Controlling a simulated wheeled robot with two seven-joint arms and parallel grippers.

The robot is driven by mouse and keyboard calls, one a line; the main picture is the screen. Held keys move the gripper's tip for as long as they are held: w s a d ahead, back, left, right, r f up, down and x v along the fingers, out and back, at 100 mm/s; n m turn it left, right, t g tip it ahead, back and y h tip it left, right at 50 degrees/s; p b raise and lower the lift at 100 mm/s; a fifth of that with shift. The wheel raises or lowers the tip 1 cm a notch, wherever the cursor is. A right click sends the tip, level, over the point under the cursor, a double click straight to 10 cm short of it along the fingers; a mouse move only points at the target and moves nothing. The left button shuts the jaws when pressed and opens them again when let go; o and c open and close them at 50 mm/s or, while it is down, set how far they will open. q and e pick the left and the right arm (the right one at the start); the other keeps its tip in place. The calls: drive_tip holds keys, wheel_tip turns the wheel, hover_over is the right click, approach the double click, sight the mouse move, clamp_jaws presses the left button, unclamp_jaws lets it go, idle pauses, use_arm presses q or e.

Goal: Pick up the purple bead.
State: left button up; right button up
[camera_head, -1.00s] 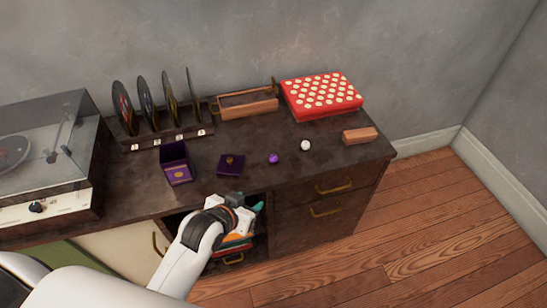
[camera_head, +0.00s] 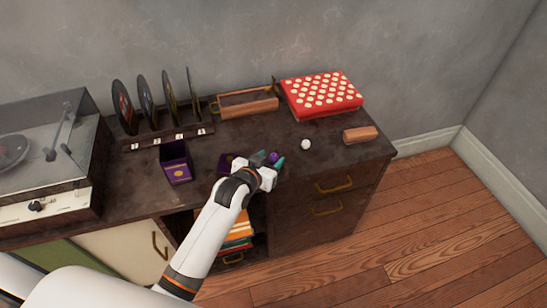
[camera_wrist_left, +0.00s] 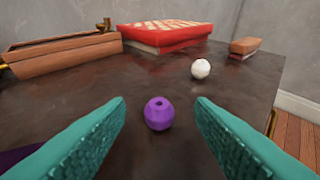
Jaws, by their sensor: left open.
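The purple bead (camera_head: 274,156) sits on the dark cabinet top near its front edge. In the left wrist view the purple bead (camera_wrist_left: 158,113) shows a small hole on top and lies between and just beyond my two teal fingertips. My left gripper (camera_head: 270,162) is open around the near side of the bead, with nothing held; it also shows in the left wrist view (camera_wrist_left: 160,110). Whether a finger touches the bead is not clear, but gaps show on both sides. My right gripper is not in view.
A white bead (camera_head: 305,145) lies right of the purple one. Behind are a wooden tray (camera_head: 248,105) and a red dotted box (camera_head: 320,95); a brown block (camera_head: 360,135) is at right. A purple box (camera_head: 175,162), records (camera_head: 145,98) and a turntable (camera_head: 45,160) stand left.

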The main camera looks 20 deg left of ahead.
sight(273, 157)
use_arm(q)
drive_tip(key=x, duration=0.3)
drive_tip(key=shift+w+f, duration=0.2)
drive_tip(key=shift+w, duration=0.1)
